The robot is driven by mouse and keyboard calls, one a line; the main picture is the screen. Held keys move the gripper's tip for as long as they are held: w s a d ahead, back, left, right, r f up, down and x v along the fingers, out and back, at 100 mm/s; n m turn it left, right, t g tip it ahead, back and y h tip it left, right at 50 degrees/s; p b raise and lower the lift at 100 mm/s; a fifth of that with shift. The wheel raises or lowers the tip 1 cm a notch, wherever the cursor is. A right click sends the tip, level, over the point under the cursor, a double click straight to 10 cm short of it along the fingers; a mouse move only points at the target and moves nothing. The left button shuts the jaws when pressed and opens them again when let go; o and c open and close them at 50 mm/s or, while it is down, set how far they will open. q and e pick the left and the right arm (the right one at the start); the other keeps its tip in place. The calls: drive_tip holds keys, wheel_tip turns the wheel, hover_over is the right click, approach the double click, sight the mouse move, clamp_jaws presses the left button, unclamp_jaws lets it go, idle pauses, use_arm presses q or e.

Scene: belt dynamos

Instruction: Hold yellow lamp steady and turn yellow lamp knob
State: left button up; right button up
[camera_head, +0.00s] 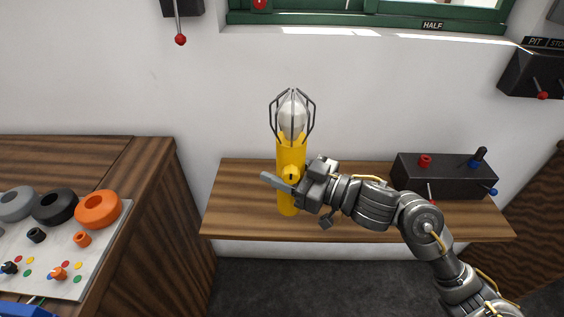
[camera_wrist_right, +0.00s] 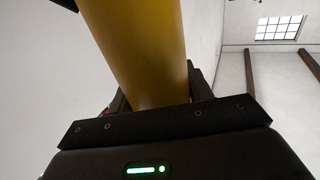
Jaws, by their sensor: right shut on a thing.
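The yellow lamp (camera_head: 290,154) stands upright on the wooden shelf (camera_head: 235,205), with a pale bulb (camera_head: 291,118) inside a dark wire cage on top. Its yellow knob (camera_head: 291,172) shows on the front of the body, just above my right gripper's finger. My right gripper (camera_head: 285,187) comes from the right and is shut around the lower body of the lamp. In the right wrist view the yellow lamp body (camera_wrist_right: 140,50) fills the space between the fingers. The knob cannot be made out there. My left gripper is in neither view.
A dark control box (camera_head: 440,178) with red and blue knobs and levers sits on the shelf's right part. At left, a wooden cabinet (camera_head: 150,190) carries a panel with grey, black and orange rings (camera_head: 98,209). Wall lever boxes hang above. The shelf left of the lamp is clear.

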drive_tip(key=shift+s+r, duration=0.15)
drive_tip(key=shift+s, duration=0.1)
